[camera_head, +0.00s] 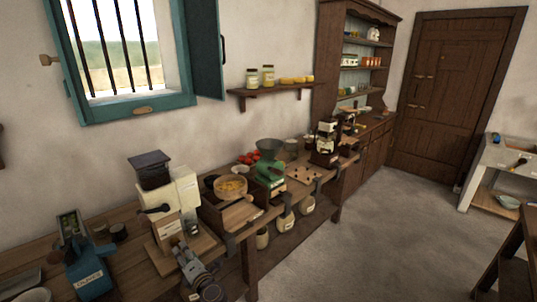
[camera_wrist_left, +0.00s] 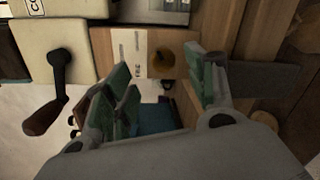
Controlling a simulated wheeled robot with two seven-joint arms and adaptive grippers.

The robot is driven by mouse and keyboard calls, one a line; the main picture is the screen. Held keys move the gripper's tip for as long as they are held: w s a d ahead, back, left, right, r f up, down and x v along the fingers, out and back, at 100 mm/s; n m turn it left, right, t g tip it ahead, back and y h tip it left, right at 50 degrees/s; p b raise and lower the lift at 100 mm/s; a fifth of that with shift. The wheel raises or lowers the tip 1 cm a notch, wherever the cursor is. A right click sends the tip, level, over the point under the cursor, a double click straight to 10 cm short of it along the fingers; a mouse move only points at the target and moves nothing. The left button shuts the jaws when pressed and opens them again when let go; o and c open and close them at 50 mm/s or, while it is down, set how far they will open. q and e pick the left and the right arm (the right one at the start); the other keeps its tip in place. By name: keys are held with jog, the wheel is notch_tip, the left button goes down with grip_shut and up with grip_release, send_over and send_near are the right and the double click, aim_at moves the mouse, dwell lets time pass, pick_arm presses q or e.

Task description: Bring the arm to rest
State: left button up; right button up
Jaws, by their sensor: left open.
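My left gripper (camera_head: 184,254) is at the bottom centre of the head view, beside the base of a cream grinder (camera_head: 180,196) on the wooden counter. In the left wrist view my left gripper (camera_wrist_left: 163,75) has its green-padded fingers spread apart, with nothing held between them. A pale labelled panel (camera_wrist_left: 131,50) and a round brown knob (camera_wrist_left: 192,48) lie beyond the fingers. The grinder's crank handle (camera_wrist_left: 48,108) shows at the left of that view. My right gripper is in neither view.
A blue box-like device (camera_head: 88,277) stands left of the grinder. A round wooden-rimmed pan (camera_head: 230,186) and a green scale-like device (camera_head: 269,170) stand farther along the counter. Open floor (camera_head: 375,230) lies to the right, with a pale table (camera_head: 505,160) beyond.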

pick_arm(q)
jog(key=w+d+r+m+t+h, duration=0.1)
jog(key=d+r+m+t+h, duration=0.65)
jog(key=d+m, duration=0.35)
jog(key=s+d+f+m+g+h, duration=0.4)
jog(key=s+d+m+g+h, duration=0.5)
jog(key=m, duration=0.8)
jog(key=s+a+f+m+g+y, duration=0.1)
jog(key=s+a+f+m+g, duration=0.15)
jog(key=s, duration=0.45)
jog(key=s+a+f+m+g+y, duration=0.1)
jog(key=s+a+f+g+y, duration=0.15)
jog(key=s, duration=0.45)
jog(key=s+a+f+m+g+y, duration=0.1)
jog(key=s+a+f+m+g, duration=0.15)
jog(key=s, duration=0.35)
jog(key=s+f+g, duration=0.1)
jog(key=s+f, duration=0.2)
jog(key=f, duration=2.9)
jog(key=s+a+f, duration=0.2)
jog(key=s+f, duration=0.8)
jog(key=s, duration=0.1)
jog(key=s+a+f+g, duration=0.1)
jog(key=s+a+f, duration=0.1)
jog(key=s+f, duration=0.8)
jog(key=shift+s+a+f+n, duration=0.15)
jog(key=shift+s+a+n, duration=0.2)
jog(key=shift+s, duration=0.25)
